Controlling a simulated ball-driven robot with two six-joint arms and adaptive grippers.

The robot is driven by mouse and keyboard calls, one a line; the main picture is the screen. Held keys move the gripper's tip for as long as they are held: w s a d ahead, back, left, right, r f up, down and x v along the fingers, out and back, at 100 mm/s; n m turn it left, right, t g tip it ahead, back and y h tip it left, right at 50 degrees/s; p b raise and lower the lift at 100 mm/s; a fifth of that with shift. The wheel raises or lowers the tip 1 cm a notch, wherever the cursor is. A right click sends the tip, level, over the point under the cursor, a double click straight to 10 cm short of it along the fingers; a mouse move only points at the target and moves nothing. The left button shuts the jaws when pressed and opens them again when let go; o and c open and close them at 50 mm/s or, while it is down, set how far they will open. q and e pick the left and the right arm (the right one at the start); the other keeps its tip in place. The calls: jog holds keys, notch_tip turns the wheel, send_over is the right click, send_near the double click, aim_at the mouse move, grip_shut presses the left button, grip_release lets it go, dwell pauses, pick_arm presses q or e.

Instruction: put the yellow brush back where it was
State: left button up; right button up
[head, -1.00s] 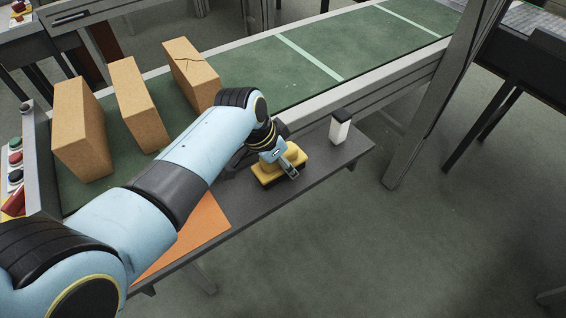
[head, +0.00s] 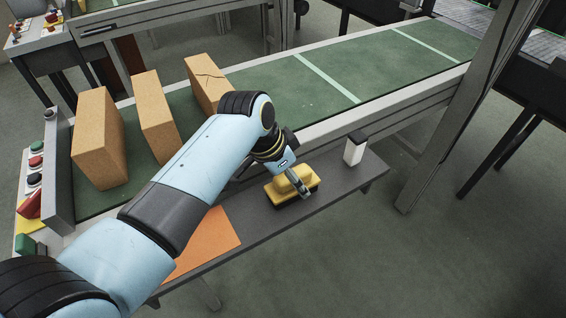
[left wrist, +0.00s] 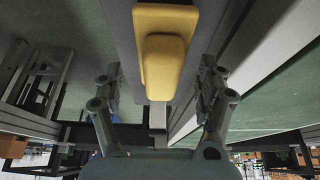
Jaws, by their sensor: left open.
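The yellow brush (head: 311,176) lies on the dark grey side shelf (head: 335,175) beside the conveyor, between the orange mat and the white-and-black block. My left gripper (head: 299,187) is at the brush in the head view, its visible finger in front of the brush's near side. In the left wrist view the brush (left wrist: 164,60) is ahead, and the two fingers (left wrist: 160,90) are spread apart on either side of its handle, with gaps on both sides. The gripper is open and holds nothing. My right gripper is not in view.
An orange mat (head: 212,240) lies on the shelf to the left, partly behind my arm. A white block with a black top (head: 354,151) stands to the right. Several brown bricks (head: 98,140) stand on the green conveyor (head: 290,95). Buttons (head: 35,161) are at far left.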

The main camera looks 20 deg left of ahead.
pick_arm(q)
jog(key=v, duration=0.6)
jog(key=shift+s+r+p, duration=0.25)
jog(key=shift+p, duration=0.05)
